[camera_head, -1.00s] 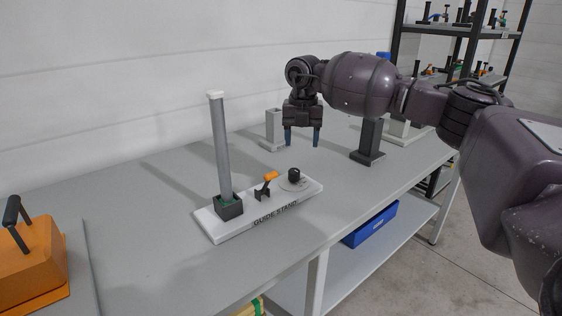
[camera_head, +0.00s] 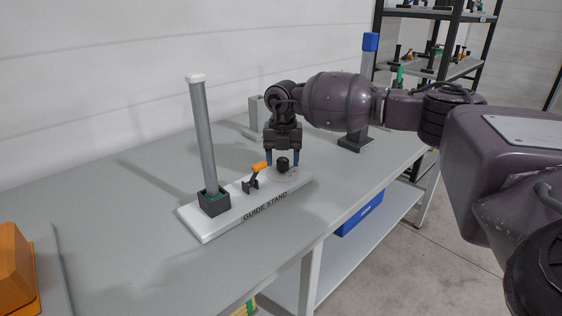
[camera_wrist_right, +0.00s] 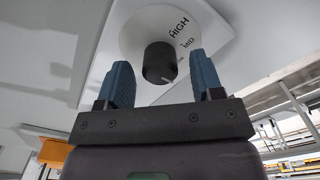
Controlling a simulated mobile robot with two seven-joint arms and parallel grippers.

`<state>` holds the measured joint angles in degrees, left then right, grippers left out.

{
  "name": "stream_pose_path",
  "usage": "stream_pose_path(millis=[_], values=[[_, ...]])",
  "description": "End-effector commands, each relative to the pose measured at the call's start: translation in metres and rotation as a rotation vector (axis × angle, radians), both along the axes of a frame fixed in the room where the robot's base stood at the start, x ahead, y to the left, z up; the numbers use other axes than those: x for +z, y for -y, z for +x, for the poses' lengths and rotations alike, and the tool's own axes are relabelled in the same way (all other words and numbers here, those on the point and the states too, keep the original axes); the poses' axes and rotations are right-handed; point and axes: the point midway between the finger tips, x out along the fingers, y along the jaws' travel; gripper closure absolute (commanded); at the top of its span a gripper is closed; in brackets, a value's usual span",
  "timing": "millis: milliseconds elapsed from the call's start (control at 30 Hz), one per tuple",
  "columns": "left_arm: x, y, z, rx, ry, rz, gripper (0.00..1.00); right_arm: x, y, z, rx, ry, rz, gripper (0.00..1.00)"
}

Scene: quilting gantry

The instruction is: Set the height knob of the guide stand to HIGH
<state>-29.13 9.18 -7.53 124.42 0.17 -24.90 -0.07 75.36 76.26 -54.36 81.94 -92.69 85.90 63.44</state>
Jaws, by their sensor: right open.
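The guide stand (camera_head: 192,226) is a white base lettered GUIDE STAND, with a grey post (camera_head: 203,130) in a dark socket and an orange-tipped lever (camera_head: 258,166). Its black height knob (camera_head: 283,164) sits on a round dial at the right end. In the right wrist view the knob (camera_wrist_right: 158,62) shows a pale pointer line; the dial (camera_wrist_right: 150,22) reads HIGH and MID, and other marks are hidden. My right gripper (camera_head: 283,162) points down over the knob. Its blue fingertips (camera_wrist_right: 160,78) are open, one either side of the knob, apart from it. My left gripper is out of view.
An orange block-like object (camera_head: 14,268) stands at the left edge of the grey table (camera_head: 110,240). A dark stand (camera_head: 356,144) and a grey block (camera_head: 256,108) stand behind. A blue bin (camera_head: 360,214) is on the lower shelf.

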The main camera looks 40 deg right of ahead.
Motion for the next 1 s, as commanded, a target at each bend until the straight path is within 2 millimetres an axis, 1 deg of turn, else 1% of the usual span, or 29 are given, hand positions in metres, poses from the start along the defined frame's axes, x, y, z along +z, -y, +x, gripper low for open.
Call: stream_pose_path(millis=[33, 100, 400, 667, 700, 733, 1000], values=[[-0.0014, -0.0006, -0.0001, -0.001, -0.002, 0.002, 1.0, -0.0043, 0.0002, -0.0002, 0.0, -0.002, -0.001, 0.4], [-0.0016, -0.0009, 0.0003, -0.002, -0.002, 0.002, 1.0, -0.0061, 0.0003, -0.0003, 0.0, -0.001, -0.001, 0.4], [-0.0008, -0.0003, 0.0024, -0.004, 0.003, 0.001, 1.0, -0.0062, 0.0004, -0.0002, 0.0, 0.001, -0.001, 0.4], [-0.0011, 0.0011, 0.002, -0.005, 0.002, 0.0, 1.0, -0.0062, 0.0004, -0.0002, 0.0, 0.001, -0.001, 0.79], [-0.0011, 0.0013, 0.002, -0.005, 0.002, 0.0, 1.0, -0.0062, 0.0004, -0.0001, 0.0, 0.001, -0.001, 0.86], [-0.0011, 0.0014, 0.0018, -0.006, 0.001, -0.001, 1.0, -0.0062, 0.0004, -0.0001, 0.0, 0.001, -0.001, 0.89], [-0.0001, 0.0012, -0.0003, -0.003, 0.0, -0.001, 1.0, -0.0053, 0.0005, -0.0002, 0.029, 0.002, -0.001, 0.89]])
